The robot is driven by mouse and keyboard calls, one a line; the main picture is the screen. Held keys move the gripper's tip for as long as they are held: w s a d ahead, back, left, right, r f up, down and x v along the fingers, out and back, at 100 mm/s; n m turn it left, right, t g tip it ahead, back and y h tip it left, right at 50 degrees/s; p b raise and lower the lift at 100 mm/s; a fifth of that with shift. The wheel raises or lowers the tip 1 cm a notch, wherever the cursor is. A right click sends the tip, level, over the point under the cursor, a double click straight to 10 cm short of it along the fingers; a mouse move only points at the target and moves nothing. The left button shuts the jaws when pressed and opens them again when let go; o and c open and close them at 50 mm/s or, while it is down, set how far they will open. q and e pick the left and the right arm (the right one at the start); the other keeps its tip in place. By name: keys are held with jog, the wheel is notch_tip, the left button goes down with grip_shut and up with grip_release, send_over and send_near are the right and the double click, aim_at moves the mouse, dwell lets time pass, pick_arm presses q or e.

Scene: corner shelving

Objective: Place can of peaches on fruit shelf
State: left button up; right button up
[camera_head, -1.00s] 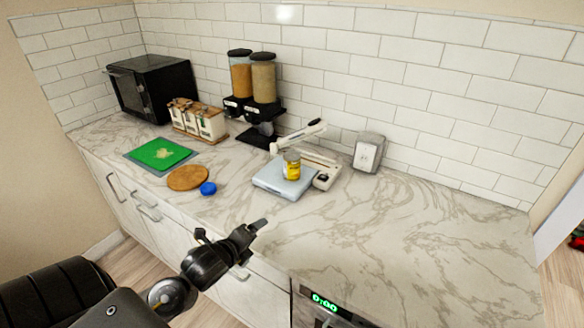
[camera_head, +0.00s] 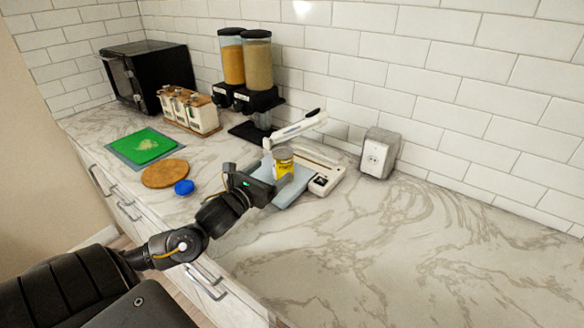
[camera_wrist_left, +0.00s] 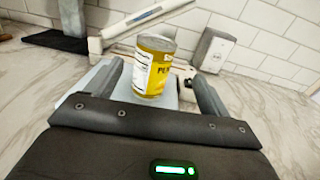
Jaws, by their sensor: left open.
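In the left wrist view the can (camera_wrist_left: 153,66) is just beyond and partly between my open fingers. My left gripper (camera_head: 278,177) is open, low over the counter at the near side of the can; the head view does not show clearly whether a finger touches it. In the left wrist view the left gripper (camera_wrist_left: 160,88) has one finger on each side. My right gripper and a fruit shelf are not in view.
A white sealer-like appliance (camera_head: 325,170) with a raised arm is right behind the can. A grey outlet box (camera_head: 379,153) stands to the right. The right counter is clear.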

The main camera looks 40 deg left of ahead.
aim_at(277, 161)
pick_arm(q)
jog(key=shift+s+r, duration=0.15)
jog(key=shift+r, duration=0.05)
jog(key=shift+w+a+r+p, duration=0.15)
jog(key=shift+w+p, duration=0.1)
jog(key=shift+w, duration=0.15)
jog(key=shift+w+a+r+p, duration=0.1)
jog(key=shift+w+p, duration=0.15)
jog(key=shift+w, duration=0.1)
jog(key=w, duration=0.2)
jog(key=shift+w+a+f+p, duration=0.2)
jog(key=shift+w+p, duration=0.1)
jog(key=shift+w, duration=0.4)
jog(key=shift+w+a+r+p, duration=0.1)
jog(key=shift+w+r+p, duration=0.05)
jog(key=shift+w+p, duration=0.2)
jog(key=w, duration=0.1)
jog(key=w+p, duration=0.1)
jog(key=w, duration=0.1)
jog(key=shift+w+a+p, duration=0.3)
jog(key=shift+w+p, duration=0.05)
jog(key=shift+w, duration=0.4)
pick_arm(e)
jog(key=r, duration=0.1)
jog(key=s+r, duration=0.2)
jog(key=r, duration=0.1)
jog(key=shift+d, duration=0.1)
